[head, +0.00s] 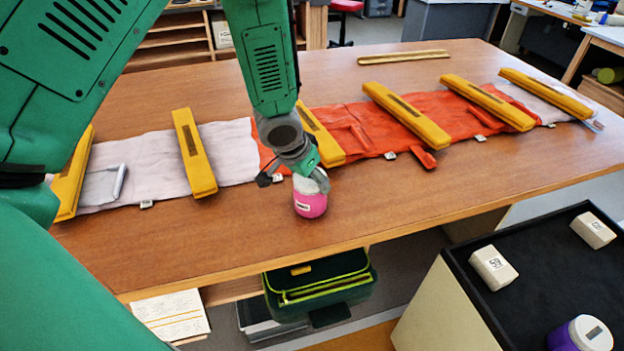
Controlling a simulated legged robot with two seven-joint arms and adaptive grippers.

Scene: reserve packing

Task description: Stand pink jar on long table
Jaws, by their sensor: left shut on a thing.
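The pink jar (311,204) has a pink body, a small label and a pale upper part. It is at the front middle of the long table (420,208), a brown wooden top. My left gripper (303,172) comes down from above and is shut on the jar's upper part. The jar leans slightly. I cannot tell whether its base touches the tabletop. My right gripper is not in view.
A white and red cloth (232,152) lies along the table under several yellow bars (194,152). A black-topped stand (540,290) at the lower right holds white blocks (493,266) and a purple jar (580,335). A green bin (318,286) sits below the table.

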